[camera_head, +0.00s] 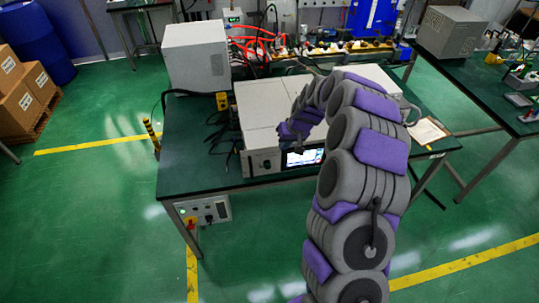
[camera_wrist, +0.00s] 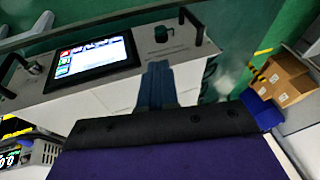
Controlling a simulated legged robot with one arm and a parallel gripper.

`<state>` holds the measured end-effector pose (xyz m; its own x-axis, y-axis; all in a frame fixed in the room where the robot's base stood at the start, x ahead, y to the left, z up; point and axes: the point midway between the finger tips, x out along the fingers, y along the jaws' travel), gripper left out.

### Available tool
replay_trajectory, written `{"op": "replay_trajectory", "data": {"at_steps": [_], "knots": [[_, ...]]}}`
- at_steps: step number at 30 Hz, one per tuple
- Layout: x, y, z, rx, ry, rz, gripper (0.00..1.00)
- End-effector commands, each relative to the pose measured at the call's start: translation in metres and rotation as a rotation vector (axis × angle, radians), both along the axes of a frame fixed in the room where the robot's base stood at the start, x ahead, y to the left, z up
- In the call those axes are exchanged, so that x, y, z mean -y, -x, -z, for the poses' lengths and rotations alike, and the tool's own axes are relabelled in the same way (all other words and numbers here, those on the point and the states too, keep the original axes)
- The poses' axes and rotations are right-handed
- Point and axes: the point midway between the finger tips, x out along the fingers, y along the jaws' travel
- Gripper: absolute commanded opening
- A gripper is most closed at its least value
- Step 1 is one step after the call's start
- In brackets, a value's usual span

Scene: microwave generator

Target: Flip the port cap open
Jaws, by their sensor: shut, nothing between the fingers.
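The microwave generator (camera_head: 268,105) is a light grey box on the green-topped table, with its lit screen (camera_head: 303,157) facing the front. In the wrist view its front panel (camera_wrist: 135,62) runs across the top, with the screen (camera_wrist: 92,55) at left. A dark round fitting (camera_wrist: 162,34), which looks like the port cap, sticks out beside the screen; whether its lid is shut I cannot tell. It also shows in the head view (camera_head: 266,163). My gripper (camera_wrist: 157,82) is shut and empty, close to the panel and apart from the fitting. In the head view my gripper (camera_head: 292,136) is partly hidden by the arm.
A handle (camera_wrist: 190,22) stands beside the fitting. A small knob (camera_wrist: 34,67) sits on the screen's other side. A grey box (camera_head: 196,58), cables and a yellow device (camera_head: 222,101) are at left on the table. Floor in front is clear.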

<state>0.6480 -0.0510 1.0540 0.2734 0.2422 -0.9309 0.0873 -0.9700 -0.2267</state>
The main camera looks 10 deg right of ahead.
Motion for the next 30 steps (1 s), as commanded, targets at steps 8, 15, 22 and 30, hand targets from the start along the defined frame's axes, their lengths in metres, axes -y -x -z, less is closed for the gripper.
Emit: {"op": "replay_trajectory", "data": {"at_steps": [8,15,22,30], "knots": [[0.019,-0.014,0.015,0.015,0.017,0.026,0.0],[0.02,-0.015,0.016,0.016,0.018,0.027,0.0],[0.018,-0.017,0.022,0.015,0.018,0.025,0.0],[0.008,-0.029,0.063,0.013,0.019,0.024,0.0]]}}
